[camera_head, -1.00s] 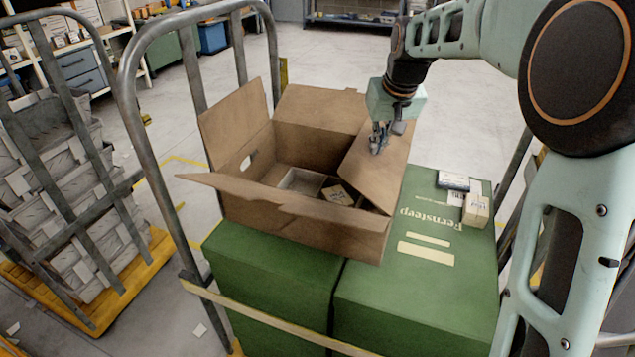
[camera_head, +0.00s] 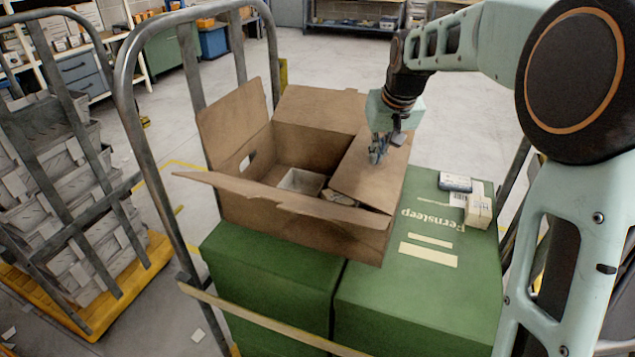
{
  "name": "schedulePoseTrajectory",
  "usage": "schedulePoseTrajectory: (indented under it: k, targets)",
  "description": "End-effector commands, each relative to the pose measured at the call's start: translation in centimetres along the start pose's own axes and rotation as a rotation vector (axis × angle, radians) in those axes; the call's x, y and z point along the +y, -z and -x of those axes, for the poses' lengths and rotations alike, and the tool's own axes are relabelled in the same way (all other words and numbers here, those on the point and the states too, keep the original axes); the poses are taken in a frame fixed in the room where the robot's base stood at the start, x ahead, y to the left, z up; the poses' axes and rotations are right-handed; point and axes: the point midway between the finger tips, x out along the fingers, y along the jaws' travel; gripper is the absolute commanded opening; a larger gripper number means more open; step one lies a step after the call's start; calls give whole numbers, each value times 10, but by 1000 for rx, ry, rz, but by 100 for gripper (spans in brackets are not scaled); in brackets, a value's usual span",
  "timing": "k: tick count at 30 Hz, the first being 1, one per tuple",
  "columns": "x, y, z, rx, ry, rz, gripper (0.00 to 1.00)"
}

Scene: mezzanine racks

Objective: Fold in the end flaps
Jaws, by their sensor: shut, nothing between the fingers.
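A brown cardboard box (camera_head: 300,213) stands on green cartons, its top partly open. Its right end flap (camera_head: 368,178) is tilted inward and down over the right part of the opening. My gripper (camera_head: 377,158) is shut and empty, with its fingertips at this flap's upper face; I cannot tell whether they touch. The left end flap (camera_head: 232,124) stands up and leans outward. The near long flap (camera_head: 262,194) is spread outward, and the far flap (camera_head: 318,108) leans back. A small grey open carton (camera_head: 300,181) lies inside; the flap hides part of the contents.
Green cartons (camera_head: 425,290) carry the box, with small boxes (camera_head: 478,211) at their right. A grey metal cage frame (camera_head: 150,150) rises close on the left. A loaded cart (camera_head: 70,190) stands farther left.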

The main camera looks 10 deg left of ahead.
Motion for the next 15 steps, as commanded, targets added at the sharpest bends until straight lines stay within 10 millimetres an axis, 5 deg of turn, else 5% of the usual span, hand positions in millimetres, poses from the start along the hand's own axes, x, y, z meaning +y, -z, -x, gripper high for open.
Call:
schedulePoseTrajectory:
  k: [15]
  targets:
    - [0,-7,-16,-2,0,0,0]
